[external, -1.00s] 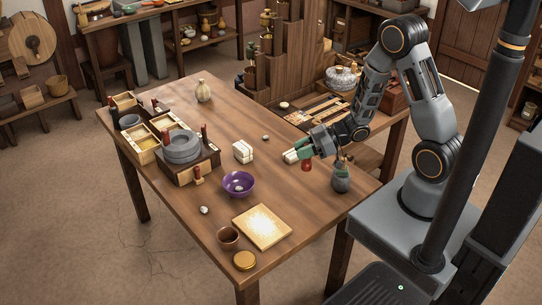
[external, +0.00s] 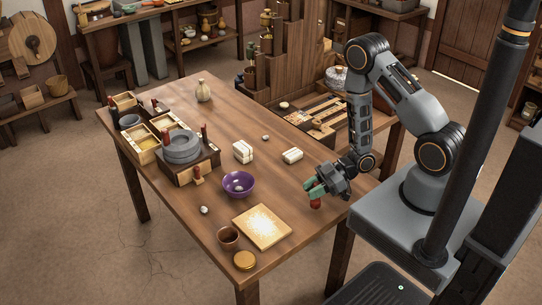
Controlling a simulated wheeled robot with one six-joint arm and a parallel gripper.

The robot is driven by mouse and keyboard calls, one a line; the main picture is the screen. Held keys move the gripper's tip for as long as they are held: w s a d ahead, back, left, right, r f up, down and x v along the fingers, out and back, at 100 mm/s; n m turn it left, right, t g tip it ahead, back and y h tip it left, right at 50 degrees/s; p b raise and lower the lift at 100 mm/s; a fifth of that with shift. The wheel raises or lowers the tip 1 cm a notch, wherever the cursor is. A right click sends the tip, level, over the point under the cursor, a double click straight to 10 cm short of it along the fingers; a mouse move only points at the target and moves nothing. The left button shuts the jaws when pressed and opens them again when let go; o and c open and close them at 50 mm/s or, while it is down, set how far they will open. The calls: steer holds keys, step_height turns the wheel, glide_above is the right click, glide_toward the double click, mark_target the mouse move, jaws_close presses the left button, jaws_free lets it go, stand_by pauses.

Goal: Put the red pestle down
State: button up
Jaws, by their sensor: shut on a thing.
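The red pestle (external: 316,204) hangs under my gripper (external: 313,190), near the right edge of the table (external: 190,92). The green-tipped jaws are shut on it. I cannot tell whether its lower end touches the tabletop. My wrist and gripper cover the spot where a small dark jar stood, so the jar does not show.
A purple bowl (external: 238,184) and a pale square board (external: 262,227) lie to the left. A brown cup (external: 228,237) and a yellow round lid (external: 245,260) stand near the front corner. Bare wood lies between the bowl and gripper.

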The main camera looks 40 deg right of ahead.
steer(key=shift+f, duration=0.85)
steer(key=shift+f, duration=0.15)
steer(key=o, duration=0.9)
steer(key=shift+d+r, duration=0.1)
steer(key=shift+r, duration=0.2)
steer(key=v, duration=1.1)
steer(key=shift+s+d+r+b, duration=0.15)
steer(key=shift+s+d+b, duration=0.05)
steer(key=shift+d+b, duration=0.15)
